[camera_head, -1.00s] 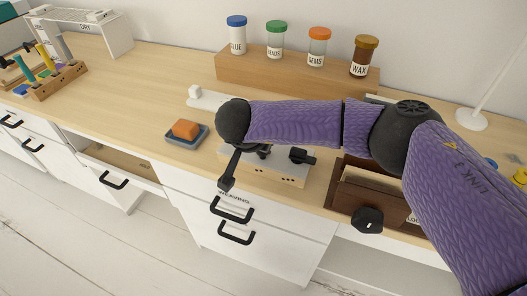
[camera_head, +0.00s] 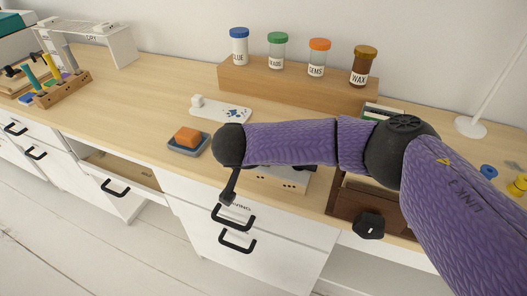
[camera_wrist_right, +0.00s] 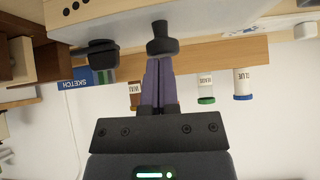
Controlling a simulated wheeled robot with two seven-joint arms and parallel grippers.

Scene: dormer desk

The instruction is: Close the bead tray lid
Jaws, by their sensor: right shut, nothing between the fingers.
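I see no part clearly marked as a bead tray lid. A white flat tray (camera_head: 225,111) with a patch of blue beads or spots on it lies on the desk, with a small white block (camera_head: 197,101) at its left end. I cannot tell whether it has a lid. My right arm crosses in front of the desk and hides its own gripper in the head view. In the right wrist view, which is upside down, my right gripper (camera_wrist_right: 160,62) is shut and empty, close below a black knob (camera_wrist_right: 162,40). My left gripper is out of view.
A brown box (camera_head: 345,205) stands to the right. An orange block (camera_head: 187,134) sits in a grey dish (camera_head: 174,147). Jars line a wooden shelf (camera_head: 290,88) at the back. A drawer (camera_head: 125,168) is open at left.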

